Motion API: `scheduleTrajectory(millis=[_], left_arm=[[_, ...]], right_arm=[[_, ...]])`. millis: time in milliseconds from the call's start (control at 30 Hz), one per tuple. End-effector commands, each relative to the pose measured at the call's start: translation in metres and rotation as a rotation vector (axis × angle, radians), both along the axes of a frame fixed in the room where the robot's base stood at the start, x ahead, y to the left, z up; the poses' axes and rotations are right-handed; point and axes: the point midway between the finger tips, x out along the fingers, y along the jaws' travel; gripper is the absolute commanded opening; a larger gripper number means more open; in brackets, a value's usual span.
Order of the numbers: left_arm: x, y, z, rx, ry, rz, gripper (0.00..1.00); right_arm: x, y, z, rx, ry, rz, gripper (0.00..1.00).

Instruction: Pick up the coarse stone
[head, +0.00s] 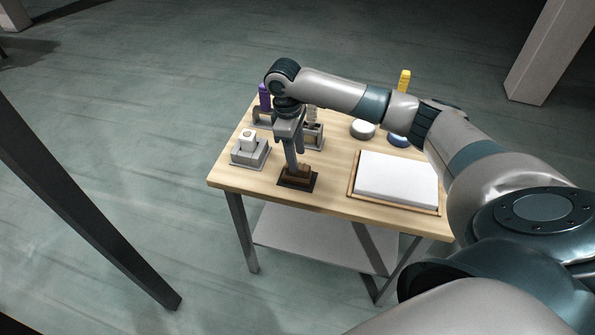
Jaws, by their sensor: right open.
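A small brown block (303,171), which looks like the coarse stone, sits on a dark square pad (297,186) near the front edge of the wooden table (335,198). My right gripper (295,164) points down at the block and is open. Its fingers are at the block and hide part of it. I cannot tell whether they touch it. My left gripper is not in view.
A grey holder (249,152) with a white piece (247,140) stands left of the pad. A wood-framed white slab (397,179) lies to the right. Behind are a purple item (264,97), a grey round item (362,129) and a yellow item (404,81).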

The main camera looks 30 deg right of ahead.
Motion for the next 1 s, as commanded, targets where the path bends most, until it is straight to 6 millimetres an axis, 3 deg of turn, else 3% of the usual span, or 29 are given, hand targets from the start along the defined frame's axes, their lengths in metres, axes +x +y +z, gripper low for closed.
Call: scheduleTrajectory(millis=[433,800,1000], left_arm=[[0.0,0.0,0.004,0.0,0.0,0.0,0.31],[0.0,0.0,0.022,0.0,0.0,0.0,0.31],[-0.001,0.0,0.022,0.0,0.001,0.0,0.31]], right_arm=[[0.0,0.0,-0.005,0.001,0.002,-0.001,0.45],[-0.003,-0.002,-0.047,-0.001,0.002,0.0,0.45],[-0.003,-0.003,-0.053,-0.001,-0.001,0.0,0.45]])
